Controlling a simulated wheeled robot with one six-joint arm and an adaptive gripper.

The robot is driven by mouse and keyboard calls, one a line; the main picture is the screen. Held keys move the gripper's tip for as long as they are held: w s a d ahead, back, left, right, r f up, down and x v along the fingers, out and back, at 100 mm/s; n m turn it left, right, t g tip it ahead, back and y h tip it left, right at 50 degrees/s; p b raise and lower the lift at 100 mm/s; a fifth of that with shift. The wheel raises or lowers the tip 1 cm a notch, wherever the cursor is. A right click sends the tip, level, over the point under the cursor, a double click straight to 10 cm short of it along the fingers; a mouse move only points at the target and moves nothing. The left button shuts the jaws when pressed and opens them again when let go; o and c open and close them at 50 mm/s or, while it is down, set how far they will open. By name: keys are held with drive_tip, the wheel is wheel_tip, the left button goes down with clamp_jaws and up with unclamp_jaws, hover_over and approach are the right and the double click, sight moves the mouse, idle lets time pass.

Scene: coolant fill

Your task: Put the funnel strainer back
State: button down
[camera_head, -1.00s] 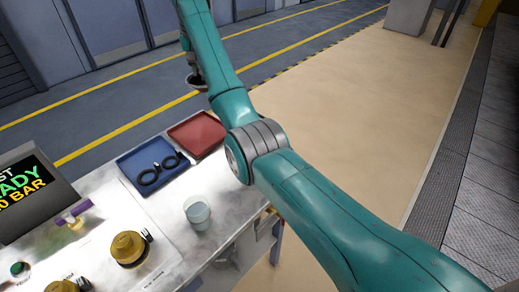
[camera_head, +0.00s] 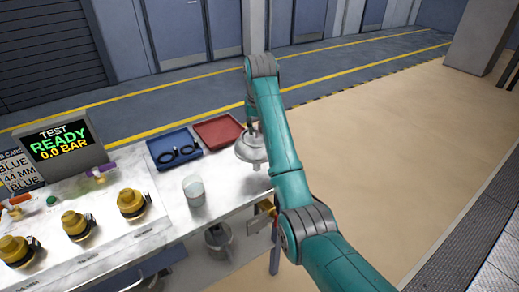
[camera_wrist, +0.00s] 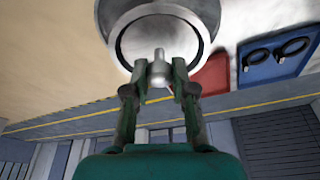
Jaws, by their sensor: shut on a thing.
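The funnel strainer (camera_head: 250,150) is a grey metal funnel with a wide round rim. In the head view it is at the table's far right end, beside the red tray; I cannot tell if it touches the table. In the wrist view the funnel (camera_wrist: 203,22) fills the top middle, with its pale stem between my fingers. My gripper (camera_wrist: 159,78) is shut on that stem. In the head view my arm partly hides the gripper and the funnel's right side.
The table (camera_head: 225,195) holds a blue tray (camera_head: 160,143) with black rings, a red tray (camera_head: 222,128), a translucent cup (camera_head: 194,190), several yellow caps (camera_head: 131,203) and a test display (camera_head: 62,140). A metal pot (camera_head: 218,238) is below the tabletop. Open floor lies to the right.

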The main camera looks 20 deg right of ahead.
sight(257, 138)
drive_tip(key=shift+f, duration=3.4)
drive_tip(key=shift+f, duration=0.15)
drive_tip(key=c, duration=1)
unclamp_jaws()
drive_tip(key=shift+o, duration=0.2)
